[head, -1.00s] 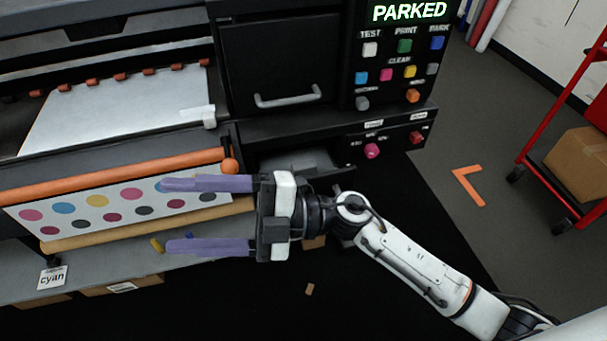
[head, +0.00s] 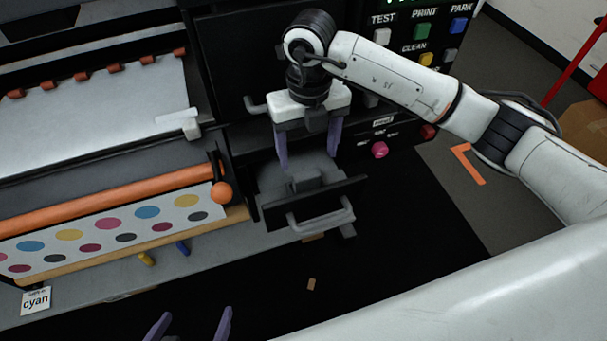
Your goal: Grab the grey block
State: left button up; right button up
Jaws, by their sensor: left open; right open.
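A grey block (head: 305,181) sits in the pulled-out drawer (head: 345,190) below the black cabinet, near the drawer's front wall. My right gripper (head: 309,160) points down over the drawer. Its two purple fingers are apart and empty, one toward each side of the block and slightly behind it in the picture. I cannot tell whether they touch anything. My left gripper (head: 190,324) shows only its purple fingertips at the bottom edge, apart, with nothing seen between them.
The drawer's handle (head: 321,218) sticks out in front. An orange roller with an end knob (head: 221,193) lies left of the drawer. The button panel (head: 420,45) is partly hidden by my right arm. The dark floor mat (head: 400,240) is mostly clear.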

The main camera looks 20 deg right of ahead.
aim_at(307, 175)
jog(key=f, duration=0.4)
jog(key=f+p, duration=0.1)
jog(key=f, duration=0.2)
jog(key=shift+s+a, duration=0.25)
jog(key=shift+s, duration=0.1)
jog(key=shift+w+f, duration=0.1)
jog(key=shift+f, duration=0.45)
jog(key=c, duration=1.1)
jog(key=shift+r, duration=0.1)
jog(key=shift+c, duration=0.2)
